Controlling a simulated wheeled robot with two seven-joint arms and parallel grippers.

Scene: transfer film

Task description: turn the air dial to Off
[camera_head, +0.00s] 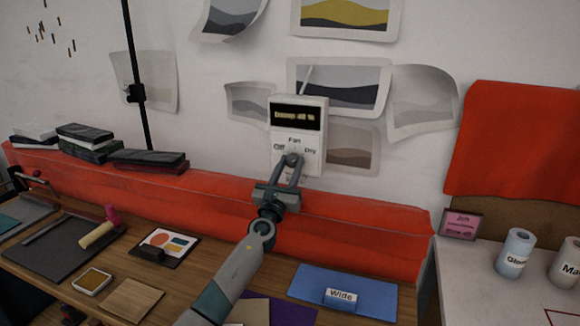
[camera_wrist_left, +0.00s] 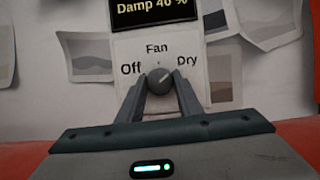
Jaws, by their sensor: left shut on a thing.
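The air control panel (camera_head: 312,150) is a white box on the wall with a dark display at its top. In the left wrist view the display (camera_wrist_left: 155,8) reads "Damp 40 %". Below it are the labels Off at left, Fan at top and Dry at right. The round grey dial (camera_wrist_left: 160,79) sits between the labels; I cannot tell clearly which label its mark faces. My left gripper (camera_head: 291,160) reaches up to the panel and is shut on the dial, its fingers at the dial's sides; it also shows in the left wrist view (camera_wrist_left: 159,92). My right gripper is out of view.
A red-covered ledge (camera_head: 370,222) runs below the panel, with stacked dark boxes (camera_head: 88,142) at left. The wooden bench holds a blue mat (camera_head: 345,284) with a "Wide" sign (camera_head: 341,298). Curled prints (camera_head: 423,100) hang around the panel. Labelled rolls (camera_head: 515,252) stand at right.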

